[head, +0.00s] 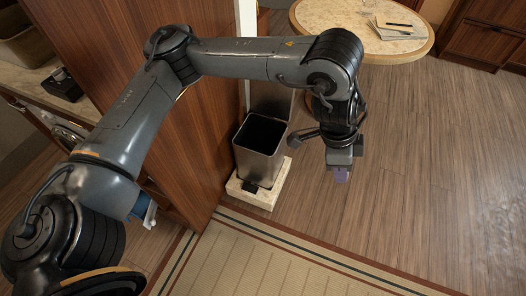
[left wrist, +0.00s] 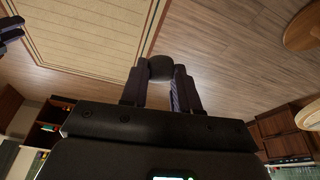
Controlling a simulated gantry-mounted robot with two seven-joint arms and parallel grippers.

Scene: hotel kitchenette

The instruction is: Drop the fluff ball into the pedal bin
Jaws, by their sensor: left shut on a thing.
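The pedal bin (head: 262,150) is a grey metal box in the middle of the head view, with its lid (head: 272,98) raised at the back and a dark, open top. My left gripper (head: 341,174) points down to the right of the bin, apart from it and over the wood floor. In the left wrist view its two fingers (left wrist: 160,85) are closed on a dark grey fluff ball (left wrist: 160,67) at their tips. A dark piece at the left edge of the wrist view (left wrist: 10,30) looks like part of my right gripper.
The bin stands on a pale stone slab (head: 248,193) beside a tall wooden panel (head: 150,60). A round table (head: 385,45) with papers is at the back. A striped rug (head: 260,262) lies in front. The floor at right is clear.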

